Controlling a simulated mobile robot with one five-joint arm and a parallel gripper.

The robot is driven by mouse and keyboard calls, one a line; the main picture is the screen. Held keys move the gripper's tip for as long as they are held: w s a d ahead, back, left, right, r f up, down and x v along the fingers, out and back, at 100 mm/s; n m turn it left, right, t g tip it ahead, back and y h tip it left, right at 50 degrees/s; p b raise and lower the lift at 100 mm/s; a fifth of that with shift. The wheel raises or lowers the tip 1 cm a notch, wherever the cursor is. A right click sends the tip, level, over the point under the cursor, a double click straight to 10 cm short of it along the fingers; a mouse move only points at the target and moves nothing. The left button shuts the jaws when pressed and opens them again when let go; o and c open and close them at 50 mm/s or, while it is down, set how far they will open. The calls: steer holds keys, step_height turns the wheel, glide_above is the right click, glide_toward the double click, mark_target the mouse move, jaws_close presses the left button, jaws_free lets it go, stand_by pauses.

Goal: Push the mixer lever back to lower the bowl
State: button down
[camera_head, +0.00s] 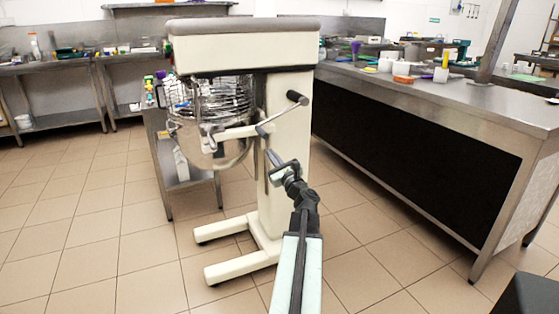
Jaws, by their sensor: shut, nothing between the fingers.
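The mixer (285,110) is a tall cream-coloured machine on two floor legs. The mixer lever (280,116) slants up and to the right from a pivot on the column's side to a dark knob (297,98). My gripper (269,154) is shut and empty. It points up and left, with its tips just below the lever's lower end in the picture. I cannot tell whether they touch it.
A steel counter (405,90) with a black side panel stands on the right, with tubs and small items on top. A small steel table (189,187) stands behind the bowl. Benches line the back left wall. The tiled floor at front left is clear.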

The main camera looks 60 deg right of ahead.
steer(key=r+p, duration=0.1)
steer(key=w+r+p, duration=0.1)
steer(key=r, duration=0.1)
steer(key=w+r+p, duration=0.1)
steer(key=p, duration=0.1)
steer(key=shift+r, duration=0.2)
steer(key=shift+f, duration=0.1)
